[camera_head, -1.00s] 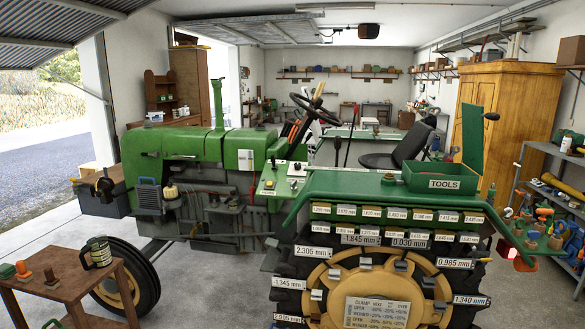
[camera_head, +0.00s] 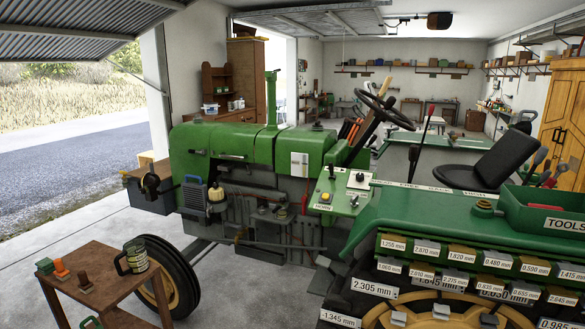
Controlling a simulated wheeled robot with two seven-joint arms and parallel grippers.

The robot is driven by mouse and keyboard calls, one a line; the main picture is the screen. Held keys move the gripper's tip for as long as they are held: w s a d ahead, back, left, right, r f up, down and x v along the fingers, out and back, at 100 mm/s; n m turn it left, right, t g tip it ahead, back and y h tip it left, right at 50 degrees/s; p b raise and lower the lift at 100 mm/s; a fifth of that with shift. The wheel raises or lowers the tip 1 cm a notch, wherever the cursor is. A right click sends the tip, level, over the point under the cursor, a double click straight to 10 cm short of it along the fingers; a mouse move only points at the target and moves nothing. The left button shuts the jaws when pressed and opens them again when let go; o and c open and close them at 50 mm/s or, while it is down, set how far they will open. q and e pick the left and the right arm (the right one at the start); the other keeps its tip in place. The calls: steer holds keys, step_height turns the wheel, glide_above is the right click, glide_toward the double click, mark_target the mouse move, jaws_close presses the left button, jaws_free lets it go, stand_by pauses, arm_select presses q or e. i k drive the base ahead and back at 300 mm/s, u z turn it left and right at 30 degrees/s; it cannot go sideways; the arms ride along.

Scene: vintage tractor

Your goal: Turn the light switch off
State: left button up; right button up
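A green tractor (camera_head: 240,150) fills the middle of the head view, facing left. Its green control panel (camera_head: 338,200) sits below the steering wheel (camera_head: 385,108). On the panel are a white plate with a dark knob (camera_head: 359,178) and a yellow round button (camera_head: 325,197) with a small label under it. A small red-tipped lever stands by the panel. I cannot tell which of these is the light switch, nor its position. Neither of my grippers is in view.
A brown wooden table (camera_head: 105,283) with a mug-like can (camera_head: 135,256) and small blocks stands at front left. The front wheel (camera_head: 165,280) is beside it. A green TOOLS box (camera_head: 545,212) sits on the right fender. Open concrete floor lies left.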

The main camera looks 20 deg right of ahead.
mark_target(360, 177)
steer(key=u, duration=0.1)
steer(key=i, duration=1.15)
steer(key=z, duration=0.4)
